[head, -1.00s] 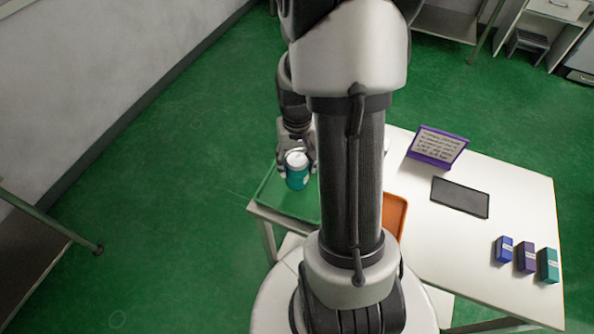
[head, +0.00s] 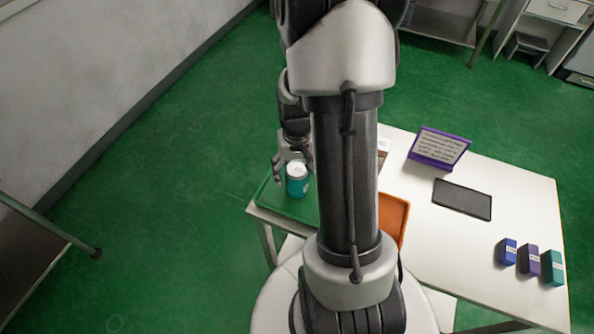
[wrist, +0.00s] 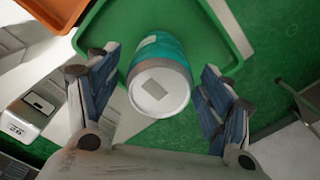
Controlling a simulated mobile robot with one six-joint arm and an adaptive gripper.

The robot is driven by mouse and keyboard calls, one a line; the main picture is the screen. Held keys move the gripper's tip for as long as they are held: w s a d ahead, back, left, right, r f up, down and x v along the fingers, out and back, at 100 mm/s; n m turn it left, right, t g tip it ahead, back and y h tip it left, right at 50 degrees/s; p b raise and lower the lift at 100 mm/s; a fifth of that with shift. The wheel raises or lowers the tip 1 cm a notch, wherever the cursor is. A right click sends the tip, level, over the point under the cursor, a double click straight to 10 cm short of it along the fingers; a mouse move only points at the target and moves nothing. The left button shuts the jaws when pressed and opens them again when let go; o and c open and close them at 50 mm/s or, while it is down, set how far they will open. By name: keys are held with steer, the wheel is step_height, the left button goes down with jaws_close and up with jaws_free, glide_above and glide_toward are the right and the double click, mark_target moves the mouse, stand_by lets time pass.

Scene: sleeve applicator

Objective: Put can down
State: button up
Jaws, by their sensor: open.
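The can (head: 297,181) is teal with a white lid and stands on the green tray (head: 271,197) at the left end of the white table. In the wrist view the can (wrist: 160,80) shows its pale round lid with a grey square, and the tray (wrist: 222,47) lies around it. My gripper (head: 289,163) is behind and above the can in the head view. In the wrist view its open fingers (wrist: 162,100) are spread on both sides of the can, with gaps between them and it. My arm hides part of the tray in the head view.
An orange tray (head: 393,218) is right of my arm. On the white table (head: 510,205) are a purple-framed sign (head: 438,147), a dark flat panel (head: 462,199) and blue (head: 506,251), purple (head: 528,260) and teal (head: 552,268) boxes. A white labelled box (wrist: 28,118) shows in the wrist view.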

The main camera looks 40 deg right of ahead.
step_height(320, 180, up, 12)
steer(key=p, duration=0.4)
steer(key=s+a+r+n+t, duration=0.1)
steer(key=a+r+n+t, duration=0.15)
steer(key=a+r, duration=0.85)
steer(key=s+a+r+n+t, duration=0.2)
steer(key=s+a+r+n, duration=0.2)
steer(key=s+a, duration=0.4)
steer(key=shift+s+a+r, duration=0.2)
steer(key=shift+a+r, duration=0.45)
steer(key=shift+r, duration=0.15)
steer(key=shift+f, duration=0.1)
steer(key=shift+f+b, duration=0.7)
steer(key=shift+b, duration=0.2)
